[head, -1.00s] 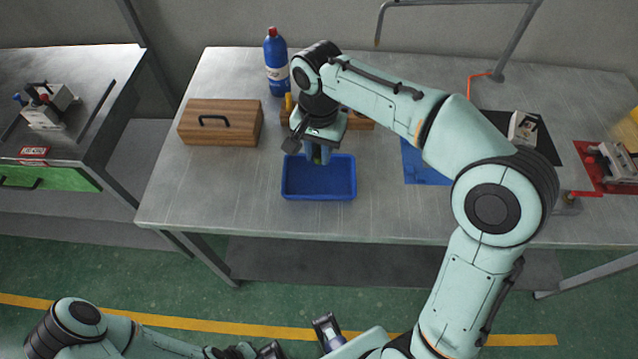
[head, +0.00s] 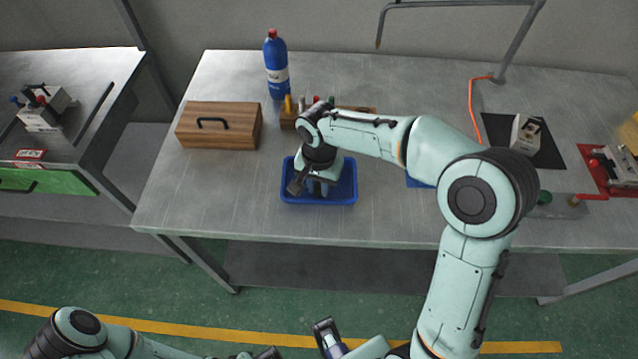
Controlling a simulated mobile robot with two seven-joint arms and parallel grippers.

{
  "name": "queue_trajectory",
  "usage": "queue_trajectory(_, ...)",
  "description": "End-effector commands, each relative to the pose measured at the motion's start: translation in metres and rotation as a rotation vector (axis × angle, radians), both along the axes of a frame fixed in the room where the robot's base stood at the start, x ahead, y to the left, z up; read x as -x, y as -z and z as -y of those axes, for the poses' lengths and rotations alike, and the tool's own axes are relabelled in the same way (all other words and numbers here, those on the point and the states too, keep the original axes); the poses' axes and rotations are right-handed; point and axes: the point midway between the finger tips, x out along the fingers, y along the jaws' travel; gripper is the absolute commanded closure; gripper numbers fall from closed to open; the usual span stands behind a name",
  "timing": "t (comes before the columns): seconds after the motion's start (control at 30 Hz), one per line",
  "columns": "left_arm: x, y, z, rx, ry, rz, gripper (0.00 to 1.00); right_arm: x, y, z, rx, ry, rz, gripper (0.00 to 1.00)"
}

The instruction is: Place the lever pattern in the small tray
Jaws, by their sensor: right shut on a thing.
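The small blue tray (head: 345,196) sits on the metal workbench, left of centre and near its front edge. My right gripper (head: 318,188) points down inside the tray outline, low over its floor. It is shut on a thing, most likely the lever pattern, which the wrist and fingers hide. I cannot tell whether that thing touches the tray floor. My left arm comes in at the bottom left. Its gripper (head: 268,352) is partly cut off by the bottom edge, and its jaw state is unclear.
A wooden box (head: 220,125) stands left of the tray, with a blue bottle (head: 277,65) behind. A wooden tool holder (head: 358,110) is behind my wrist. A blue mat (head: 418,181) is partly under my forearm. A black mat (head: 545,151) and red fixture (head: 612,178) lie right.

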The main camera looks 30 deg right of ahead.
Motion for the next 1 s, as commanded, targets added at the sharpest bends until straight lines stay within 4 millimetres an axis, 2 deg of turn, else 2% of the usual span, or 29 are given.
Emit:
queue_trajectory(0.17,0.001,0.004,0.000,0.000,0.000,-0.001,1.00,0.000,0.004,0.000,0.000,0.000,0.000,1.00)
queue_trajectory(0.2,0.001,0.003,0.000,0.000,0.000,-0.001,1.00,0.000,0.003,0.000,0.000,0.000,0.000,0.63)
queue_trajectory(0.23,0.001,0.002,0.000,0.000,0.000,-0.001,1.00,0.000,0.003,0.000,0.000,0.000,0.000,0.54)
queue_trajectory(0.27,0.001,0.002,0.000,0.000,0.000,-0.001,1.00,0.000,0.003,0.000,0.000,0.000,0.000,0.51)
queue_trajectory(0.53,0.000,0.002,0.000,0.000,0.000,0.000,1.00,0.000,0.002,0.000,0.000,0.000,0.000,0.51)
queue_trajectory(0.67,0.000,-0.002,0.000,0.000,0.000,0.001,1.00,-0.001,-0.007,0.000,0.000,0.000,0.004,0.51)
queue_trajectory(0.77,-0.001,-0.004,0.000,0.000,0.000,0.001,1.00,-0.001,-0.024,0.000,0.000,0.000,0.006,0.51)
queue_trajectory(1.0,-0.004,-0.012,0.000,0.000,0.000,0.004,1.00,-0.001,-0.077,-0.001,0.000,0.000,0.006,0.51)
